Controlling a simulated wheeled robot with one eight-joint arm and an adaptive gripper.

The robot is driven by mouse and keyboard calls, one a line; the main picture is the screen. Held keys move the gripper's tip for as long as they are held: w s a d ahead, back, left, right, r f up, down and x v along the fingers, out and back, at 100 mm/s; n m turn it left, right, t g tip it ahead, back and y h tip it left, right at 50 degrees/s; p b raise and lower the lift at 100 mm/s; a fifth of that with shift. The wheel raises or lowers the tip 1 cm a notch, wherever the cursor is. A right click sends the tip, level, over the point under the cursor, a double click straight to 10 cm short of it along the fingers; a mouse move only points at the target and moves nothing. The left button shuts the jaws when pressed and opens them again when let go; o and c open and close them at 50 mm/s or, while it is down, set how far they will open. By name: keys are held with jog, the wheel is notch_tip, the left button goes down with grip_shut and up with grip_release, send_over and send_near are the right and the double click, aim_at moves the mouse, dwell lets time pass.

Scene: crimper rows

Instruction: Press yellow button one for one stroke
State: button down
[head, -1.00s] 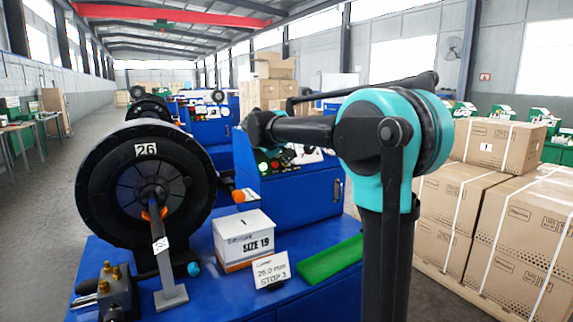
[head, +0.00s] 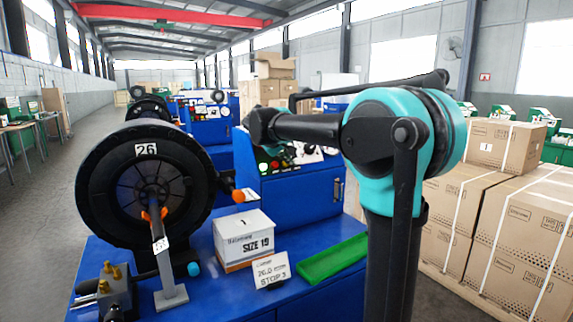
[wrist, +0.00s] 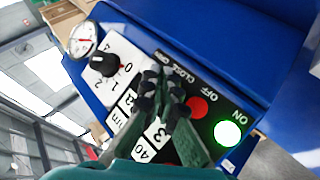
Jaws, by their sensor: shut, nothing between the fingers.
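The control panel (wrist: 125,62) of the blue machine fills the middle of the wrist view, and its front also shows in the head view (head: 310,156). My gripper (wrist: 161,88) is shut and empty, with its fingertips over the panel between the black knob and the red button. I cannot tell whether the tips touch the panel. No yellow button can be made out; the fingers hide part of the panel. A red button (wrist: 197,107) and a lit green button (wrist: 227,133) lie to the right of the fingers. In the head view my arm hides part of the panel.
A black rotary knob (wrist: 103,64) and a round gauge (wrist: 83,40) are on the panel's left. In the head view, a black crimper head (head: 146,185) marked 26, a SIZE 19 box (head: 244,240) and a green tray (head: 332,258) stand in front. Stacked cartons (head: 505,205) are at right.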

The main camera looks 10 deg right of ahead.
jog(key=shift+s+d+r, duration=0.25)
jog(key=shift+s+r, duration=0.2)
jog(key=shift+s, duration=0.2)
jog(key=shift+s+d+r, duration=0.3)
jog(key=shift+s+r, duration=0.2)
jog(key=shift+s, duration=0.1)
jog(key=shift+s+d+r, duration=0.25)
jog(key=shift+s+r, duration=0.2)
jog(key=shift+s, duration=0.2)
dwell(1.3)
